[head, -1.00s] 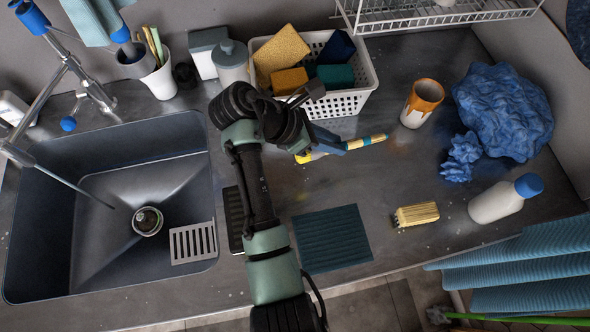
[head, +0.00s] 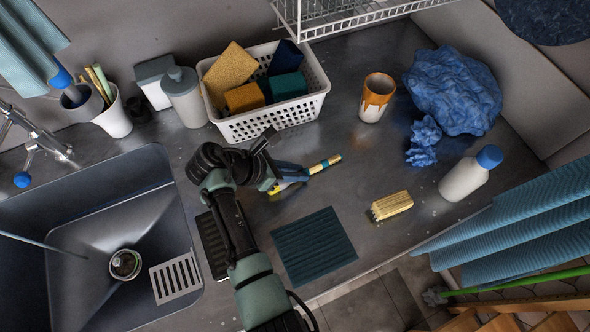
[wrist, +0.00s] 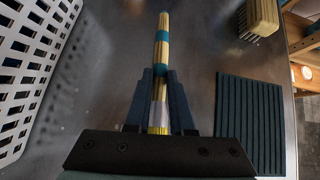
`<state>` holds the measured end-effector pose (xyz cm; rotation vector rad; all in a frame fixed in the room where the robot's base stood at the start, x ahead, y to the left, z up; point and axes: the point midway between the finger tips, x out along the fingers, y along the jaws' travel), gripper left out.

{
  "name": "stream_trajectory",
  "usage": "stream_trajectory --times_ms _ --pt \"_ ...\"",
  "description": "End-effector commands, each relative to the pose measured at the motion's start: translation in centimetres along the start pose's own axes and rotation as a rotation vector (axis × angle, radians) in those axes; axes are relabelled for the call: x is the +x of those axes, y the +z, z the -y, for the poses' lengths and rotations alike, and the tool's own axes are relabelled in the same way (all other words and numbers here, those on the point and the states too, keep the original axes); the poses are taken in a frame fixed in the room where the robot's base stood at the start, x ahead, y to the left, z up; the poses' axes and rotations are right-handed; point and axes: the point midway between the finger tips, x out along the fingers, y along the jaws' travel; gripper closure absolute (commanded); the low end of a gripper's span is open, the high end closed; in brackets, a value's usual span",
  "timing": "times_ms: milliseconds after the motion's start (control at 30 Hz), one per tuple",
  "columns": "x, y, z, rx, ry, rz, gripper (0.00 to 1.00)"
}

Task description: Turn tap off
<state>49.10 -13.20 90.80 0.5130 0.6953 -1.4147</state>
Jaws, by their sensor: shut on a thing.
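The tap (head: 38,138) is a chrome fixture at the left edge of the head view, behind the sink. A thin line that looks like running water (head: 45,244) slants into the dark sink (head: 165,222). My gripper (head: 285,180) is well to the right of the tap, over the counter. It is shut on a yellow and teal striped stick (head: 325,164), which also shows between the fingers in the wrist view (wrist: 162,60). I cannot tell whether the stick touches the counter.
A white basket (head: 270,123) of sponges stands behind my gripper. A cup (head: 376,98), blue crumpled cloth (head: 455,90), yellow brush (head: 391,205) and white bottle (head: 465,180) are to the right. A teal mat (head: 314,246) lies in front. A soap dispenser (head: 185,98) stands left of the basket.

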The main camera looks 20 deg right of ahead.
Motion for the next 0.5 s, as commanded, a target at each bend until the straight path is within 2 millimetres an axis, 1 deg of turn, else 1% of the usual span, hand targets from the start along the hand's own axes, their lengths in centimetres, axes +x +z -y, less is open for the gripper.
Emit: stream_trajectory --times_ms 300,333,400,500 --pt "0.30 -0.30 -0.07 0.002 0.002 -0.001 1.00" --pt "0.31 -0.31 -0.06 0.002 0.001 -0.001 0.77" --pt "0.32 -0.32 -0.05 0.001 0.001 -0.001 0.64" --pt "0.31 -0.30 -0.05 0.001 0.001 -0.001 0.49"
